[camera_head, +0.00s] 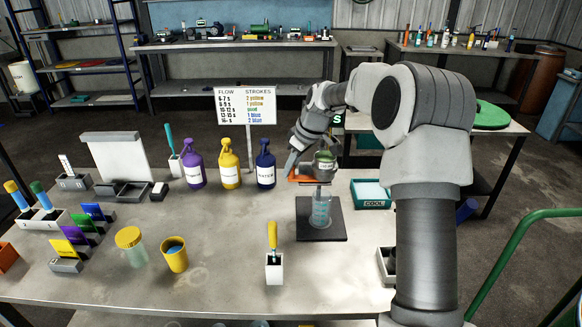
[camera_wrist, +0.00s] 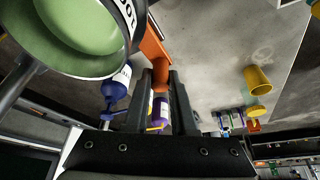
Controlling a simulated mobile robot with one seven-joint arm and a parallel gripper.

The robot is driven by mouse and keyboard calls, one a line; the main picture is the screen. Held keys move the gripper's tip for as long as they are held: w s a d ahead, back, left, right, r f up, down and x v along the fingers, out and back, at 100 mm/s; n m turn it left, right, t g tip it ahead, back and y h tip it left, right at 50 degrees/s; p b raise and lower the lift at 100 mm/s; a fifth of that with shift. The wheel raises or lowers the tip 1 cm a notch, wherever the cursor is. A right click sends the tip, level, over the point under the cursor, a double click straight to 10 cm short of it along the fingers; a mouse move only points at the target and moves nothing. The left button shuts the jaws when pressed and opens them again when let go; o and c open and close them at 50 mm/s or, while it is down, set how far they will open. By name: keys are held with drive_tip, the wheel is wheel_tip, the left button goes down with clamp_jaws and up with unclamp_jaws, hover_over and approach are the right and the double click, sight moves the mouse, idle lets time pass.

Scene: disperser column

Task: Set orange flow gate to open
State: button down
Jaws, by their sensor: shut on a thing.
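The orange flow gate (camera_head: 302,179) is at the left of the disperser's dark cup (camera_head: 325,167), above the black base (camera_head: 333,228). A clear beaker (camera_head: 320,212) with bluish marks stands on that base under the cup. My gripper (camera_head: 291,168) reaches down at the gate's left end. In the wrist view my gripper (camera_wrist: 161,80) is shut on the end of the orange flow gate (camera_wrist: 151,42), with the cup's green inside (camera_wrist: 85,35) close by. The gate's inner end and the cup's outlet are hidden.
Purple (camera_head: 194,166), yellow (camera_head: 229,165) and blue (camera_head: 265,165) bottles stand left of the column, before the flow sign (camera_head: 245,105). A teal COOL tray (camera_head: 371,194) is at right. A yellow-handled tool in a white holder (camera_head: 273,268) stands in front.

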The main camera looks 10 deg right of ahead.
drive_tip(key=shift+a, duration=0.1)
drive_tip(key=shift+w+a+r, duration=0.1)
drive_tip(key=shift+w+a, duration=0.05)
drive_tip(key=shift+a, duration=0.65)
drive_tip(key=shift+w+a, duration=0.15)
drive_tip(key=shift+a, duration=0.65)
drive_tip(key=c, duration=0.7)
unclamp_jaws()
drive_tip(key=shift+a, duration=0.1)
drive_tip(key=shift+c, duration=0.2)
drive_tip(key=v, duration=1.7)
drive_tip(key=shift+r+p, duration=0.15)
drive_tip(key=shift+p, duration=0.3)
drive_tip(key=shift+s, duration=0.15)
